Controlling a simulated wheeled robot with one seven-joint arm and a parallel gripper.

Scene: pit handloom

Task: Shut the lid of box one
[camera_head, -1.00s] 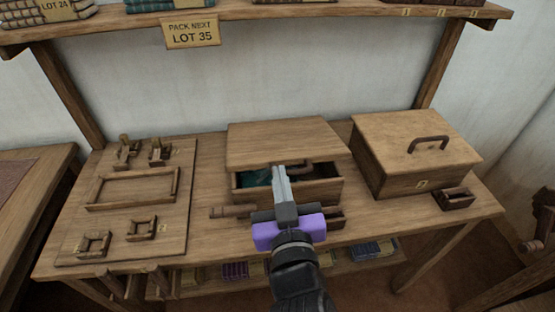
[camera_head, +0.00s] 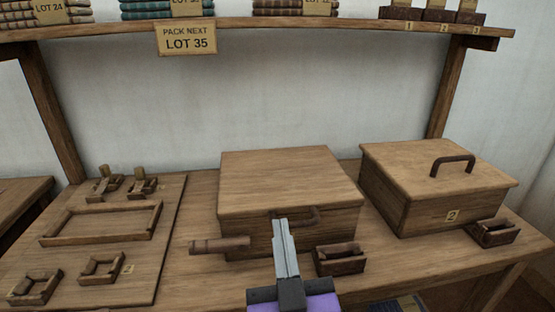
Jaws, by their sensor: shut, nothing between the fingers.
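The middle wooden box (camera_head: 240,232) stands on the table, and its flat lid (camera_head: 288,180) lies down over the top with no gap that I can see. A dark handle (camera_head: 296,215) shows at the lid's front edge. No number shows on this box; my gripper covers part of its front. My gripper (camera_head: 283,226) is shut and empty, pointing up in the picture in front of the box, just below the handle. I cannot tell whether it touches the box.
A second box (camera_head: 400,205) marked 2 stands shut at right. Small wooden holders (camera_head: 340,259) sit in front of the boxes. A wooden peg (camera_head: 220,245) sticks out at left of the middle box. A board with frames (camera_head: 170,225) lies at left. A shelf (camera_head: 300,28) runs above.

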